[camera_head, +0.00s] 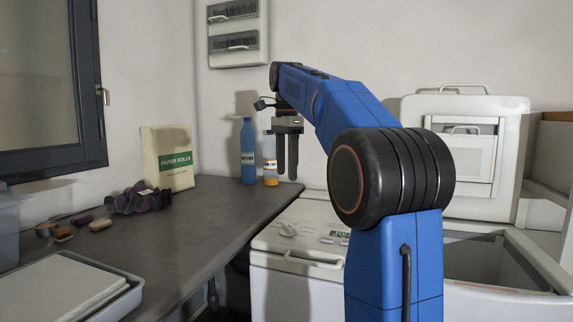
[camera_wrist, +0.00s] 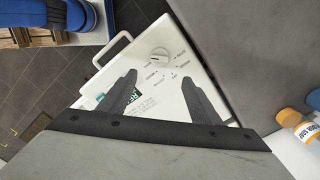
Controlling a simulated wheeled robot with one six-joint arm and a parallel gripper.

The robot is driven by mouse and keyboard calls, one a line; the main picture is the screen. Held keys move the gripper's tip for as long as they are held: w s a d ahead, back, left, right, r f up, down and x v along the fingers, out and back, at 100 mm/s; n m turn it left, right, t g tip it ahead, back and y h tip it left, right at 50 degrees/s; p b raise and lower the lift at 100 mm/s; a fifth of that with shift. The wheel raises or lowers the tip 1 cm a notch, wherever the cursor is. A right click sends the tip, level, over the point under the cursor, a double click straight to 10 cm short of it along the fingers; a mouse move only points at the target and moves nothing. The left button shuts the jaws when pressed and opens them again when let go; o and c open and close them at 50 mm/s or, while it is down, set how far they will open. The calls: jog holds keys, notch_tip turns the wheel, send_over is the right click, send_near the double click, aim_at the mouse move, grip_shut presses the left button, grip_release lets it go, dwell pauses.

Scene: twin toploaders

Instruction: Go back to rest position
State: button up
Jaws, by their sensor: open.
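My gripper (camera_head: 287,158) hangs pointing down at the end of my blue arm, above the area between the dark counter and the white toploader. Its two dark fingers are apart, with nothing between them. In the wrist view my gripper (camera_wrist: 158,98) shows its two fingers spread over the control panel (camera_wrist: 150,70) of a white toploader, with a round knob beyond the tips. In the head view the closed toploader (camera_head: 300,245) stands below my gripper. A second toploader (camera_head: 500,262) at right has its lid (camera_head: 465,150) raised; my arm hides part of it.
A wall panel (camera_head: 238,32) hangs behind.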

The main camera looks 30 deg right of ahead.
jog(key=shift+r, duration=0.5)
jog(key=s+a+f+n+t, duration=0.1)
jog(key=s+a+f+n, duration=0.4)
jog(key=s+f, duration=0.5)
jog(key=s+a+f+n+t, duration=0.2)
jog(key=s+a+f+n, duration=0.3)
jog(key=f, duration=0.8)
jog(key=s+a+f+n+t, duration=0.1)
jog(key=s+a+f+n, duration=0.4)
jog(key=s+f+n, duration=0.4)
jog(key=s+f, duration=0.2)
jog(key=s, duration=0.4)
jog(key=shift+s+a+f+n+t, duration=0.15)
jog(key=shift+s+n+t, duration=0.15)
jog(key=shift+s+t, duration=0.1)
